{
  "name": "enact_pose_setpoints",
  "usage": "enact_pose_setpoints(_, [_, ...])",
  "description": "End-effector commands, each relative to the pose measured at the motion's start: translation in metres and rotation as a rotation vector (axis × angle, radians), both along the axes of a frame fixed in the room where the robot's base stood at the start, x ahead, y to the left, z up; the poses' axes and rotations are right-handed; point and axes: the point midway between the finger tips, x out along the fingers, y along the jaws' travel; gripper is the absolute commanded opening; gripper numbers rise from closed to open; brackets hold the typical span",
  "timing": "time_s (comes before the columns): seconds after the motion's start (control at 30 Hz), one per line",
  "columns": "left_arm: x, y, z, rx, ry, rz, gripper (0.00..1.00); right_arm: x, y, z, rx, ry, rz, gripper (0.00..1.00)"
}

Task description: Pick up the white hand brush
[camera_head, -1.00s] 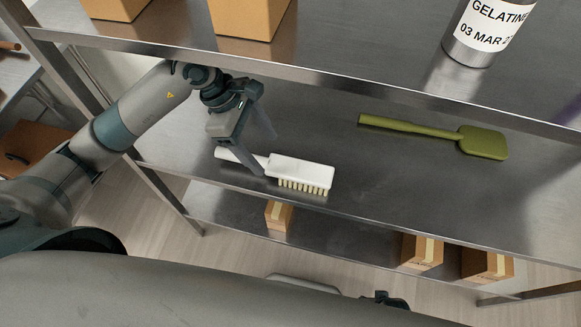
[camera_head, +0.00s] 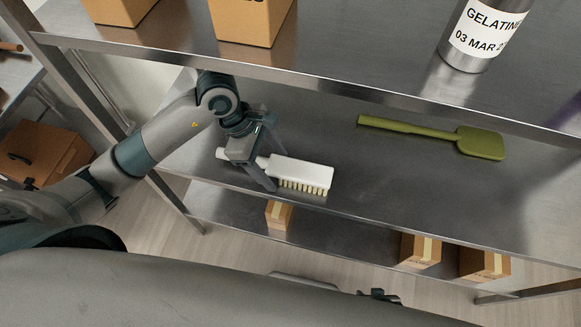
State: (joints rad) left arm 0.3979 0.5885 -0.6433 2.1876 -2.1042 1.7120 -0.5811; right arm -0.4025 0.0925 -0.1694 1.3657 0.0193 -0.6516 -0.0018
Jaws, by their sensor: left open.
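The white hand brush (camera_head: 302,173) lies on the middle metal shelf, near its front edge. Its pale bristles face the front and its handle points left. My left gripper (camera_head: 270,168) is open and comes down over the handle, close to where it joins the brush head. The fingers hide part of the handle. I cannot tell whether they touch it. At the bottom edge, a small dark part (camera_head: 384,296) may be my right gripper, but its fingers cannot be made out.
A green spatula (camera_head: 440,135) lies farther right on the same shelf. The upper shelf (camera_head: 330,75) overhangs the back, with cardboard boxes (camera_head: 250,20) and a gelatine canister (camera_head: 475,35). Small boxes (camera_head: 420,249) stand on the lower shelf. The shelf between brush and spatula is clear.

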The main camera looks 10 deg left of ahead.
Motion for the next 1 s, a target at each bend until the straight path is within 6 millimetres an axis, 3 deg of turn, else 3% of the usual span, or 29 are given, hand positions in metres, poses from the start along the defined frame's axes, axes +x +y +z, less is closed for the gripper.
enact_pose_setpoints(0.47, [0.0004,-0.0006,-0.0018,0.000,-0.001,0.000,0.66,0.0015,-0.0002,0.0002,0.000,-0.003,0.000,0.31])
enact_pose_setpoints(0.5, [0.0004,-0.0006,-0.0018,0.000,-0.001,0.000,0.63,0.0017,-0.0003,0.0003,0.000,-0.003,0.000,0.31])
enact_pose_setpoints(0.7, [0.0004,-0.0006,-0.0017,0.000,-0.001,0.000,0.17,0.0020,-0.0009,0.0003,0.000,-0.003,0.000,0.31])
enact_pose_setpoints(1.0, [0.0006,-0.0006,-0.0007,-0.001,-0.002,0.000,0.17,0.0021,-0.0010,0.0005,-0.002,-0.002,-0.001,0.31])
